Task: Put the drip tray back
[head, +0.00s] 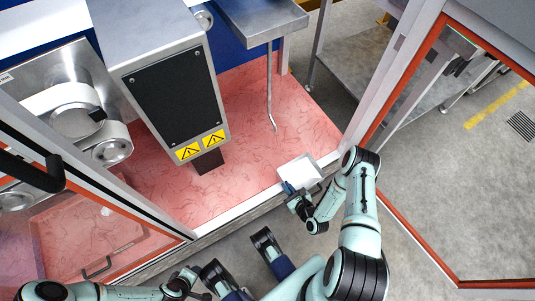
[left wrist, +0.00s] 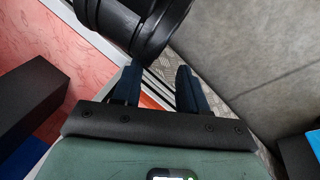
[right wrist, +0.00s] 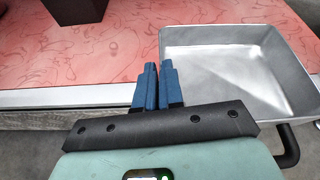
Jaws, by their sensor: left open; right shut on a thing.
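The drip tray (head: 301,169) is a shallow, empty, light grey metal pan at the front sill of the red-floored enclosure. It also shows in the right wrist view (right wrist: 225,75), with a black bar (right wrist: 289,146) by its near right corner. My right gripper (head: 291,188) is at the tray's near left side. In the right wrist view my right gripper's blue fingers (right wrist: 158,68) are close together on the tray's left edge; the exact contact is partly hidden. My left gripper (left wrist: 156,75) is open and empty, its fingers apart. No tray shows between them.
The red enclosure floor (head: 255,110) is mostly clear beyond the tray. A grey column with a black panel (head: 172,95) stands in it, and a thin rod (head: 270,95) hangs down at its right. Orange-edged glass doors (head: 405,75) stand open on both sides.

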